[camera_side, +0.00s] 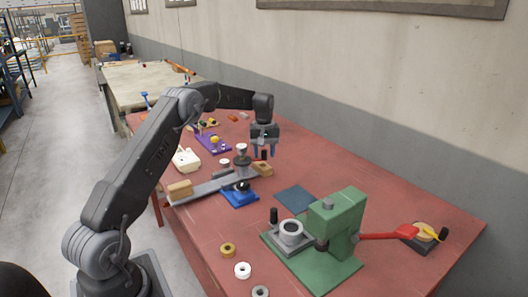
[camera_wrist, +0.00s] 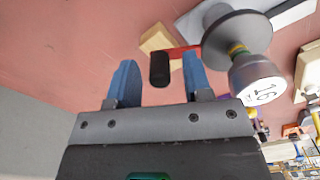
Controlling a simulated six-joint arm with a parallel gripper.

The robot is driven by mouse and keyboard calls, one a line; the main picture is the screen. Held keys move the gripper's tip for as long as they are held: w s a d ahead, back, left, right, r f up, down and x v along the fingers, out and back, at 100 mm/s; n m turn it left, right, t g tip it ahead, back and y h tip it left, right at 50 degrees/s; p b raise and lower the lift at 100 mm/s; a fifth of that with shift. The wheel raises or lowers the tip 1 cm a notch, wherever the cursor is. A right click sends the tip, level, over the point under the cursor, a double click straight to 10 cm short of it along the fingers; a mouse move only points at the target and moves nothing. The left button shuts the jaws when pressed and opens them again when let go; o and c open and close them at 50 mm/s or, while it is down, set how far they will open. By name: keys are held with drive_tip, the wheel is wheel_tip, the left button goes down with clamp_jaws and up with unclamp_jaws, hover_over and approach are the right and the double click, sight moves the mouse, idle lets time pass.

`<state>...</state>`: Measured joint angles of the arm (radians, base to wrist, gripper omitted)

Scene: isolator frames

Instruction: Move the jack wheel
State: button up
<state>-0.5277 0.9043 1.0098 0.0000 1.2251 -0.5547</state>
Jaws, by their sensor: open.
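The jack (camera_side: 241,161) stands on the red table in the side view, below and left of my gripper (camera_side: 263,152). In the wrist view it shows a grey round plate (camera_wrist: 237,33) and a white cap (camera_wrist: 256,80) with a number. A red crank arm (camera_wrist: 181,51) runs from its column to a black handle (camera_wrist: 160,70), which I take as the jack wheel's grip; it also shows in the side view (camera_side: 264,155). My gripper is open, with the black handle in the gap between its blue fingers (camera_wrist: 160,62) and apart from both. Its exact depth cannot be told.
A wooden block (camera_side: 263,169) lies just beyond the handle. A blue base piece (camera_side: 239,196) and a grey bar (camera_side: 205,188) are nearby. A green press (camera_side: 337,225) with a red lever stands at the right. Several rings lie in front. A dark blue mat (camera_side: 295,199) lies flat.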

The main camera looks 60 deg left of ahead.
wheel_tip(320, 180, up, 14)
idle(0.6)
idle(0.4)
drive_tip(key=s+d+r+m+t, duration=0.1)
drive_tip(key=s+d+r+m, duration=0.2)
drive_tip(key=d, duration=0.4)
drive_tip(key=s+d+r+m+t, duration=0.1)
drive_tip(key=s+d+r, duration=0.3)
drive_tip(key=s+d, duration=0.15)
drive_tip(key=s+d+r+m+t, duration=0.1)
drive_tip(key=s+d+r+m, duration=0.2)
drive_tip(key=d, duration=0.4)
drive_tip(key=s+d+f+m+t, duration=0.1)
drive_tip(key=s+d+f, duration=0.2)
drive_tip(key=s, duration=0.4)
drive_tip(key=s+d+f+m, duration=0.2)
drive_tip(key=s+d+f, duration=0.1)
drive_tip(key=s, duration=0.4)
drive_tip(key=s+d+f+m+t, duration=0.1)
drive_tip(key=s+d+f+m, duration=0.1)
drive_tip(key=s, duration=0.4)
drive_tip(key=shift+s+d+f+t, duration=0.35)
drive_tip(key=shift+d+f, duration=0.2)
drive_tip(key=shift+d, duration=0.65)
